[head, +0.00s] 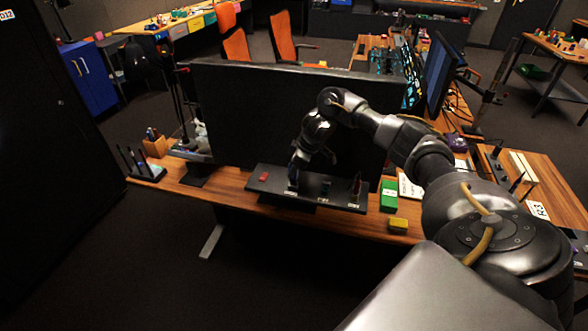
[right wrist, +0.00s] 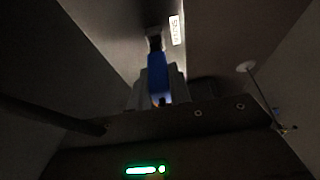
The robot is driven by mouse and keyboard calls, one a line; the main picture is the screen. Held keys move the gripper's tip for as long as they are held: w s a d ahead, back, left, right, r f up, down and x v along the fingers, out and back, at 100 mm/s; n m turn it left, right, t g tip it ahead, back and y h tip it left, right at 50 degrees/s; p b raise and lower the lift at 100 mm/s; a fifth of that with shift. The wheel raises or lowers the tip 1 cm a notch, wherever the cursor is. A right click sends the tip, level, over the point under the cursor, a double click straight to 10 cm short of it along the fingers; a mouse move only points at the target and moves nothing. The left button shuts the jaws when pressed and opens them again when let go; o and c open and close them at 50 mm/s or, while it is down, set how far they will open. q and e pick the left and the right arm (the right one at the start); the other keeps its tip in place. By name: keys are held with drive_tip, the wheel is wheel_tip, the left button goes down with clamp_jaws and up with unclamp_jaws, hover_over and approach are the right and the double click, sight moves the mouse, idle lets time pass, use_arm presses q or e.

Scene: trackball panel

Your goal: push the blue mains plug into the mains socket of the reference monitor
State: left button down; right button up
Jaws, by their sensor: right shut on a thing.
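The blue mains plug (right wrist: 157,76) is in the middle of the right wrist view, between the grey fingers of my right gripper (right wrist: 158,92). The gripper is shut on it. The plug's dark far end lies close to a small white label (right wrist: 175,30) on a grey surface; I cannot tell whether it touches or enters anything. In the head view my right gripper (head: 296,168) is low in front of the large dark monitor (head: 250,115), above the left part of a black stand (head: 338,203). I cannot make out the mains socket. My left gripper is not in view.
The stand also carries a red piece (head: 264,176) and upright items (head: 356,187). A green box (head: 389,196) and a yellow block (head: 398,225) are to its right on the wooden desk (head: 190,190).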

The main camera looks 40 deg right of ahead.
drive_tip(key=shift+p, duration=0.4)
drive_tip(key=shift+p, duration=0.9)
idle(0.9)
drive_tip(key=shift+f+b, duration=0.7)
drive_tip(key=shift+f, duration=0.65)
drive_tip(key=o, duration=1)
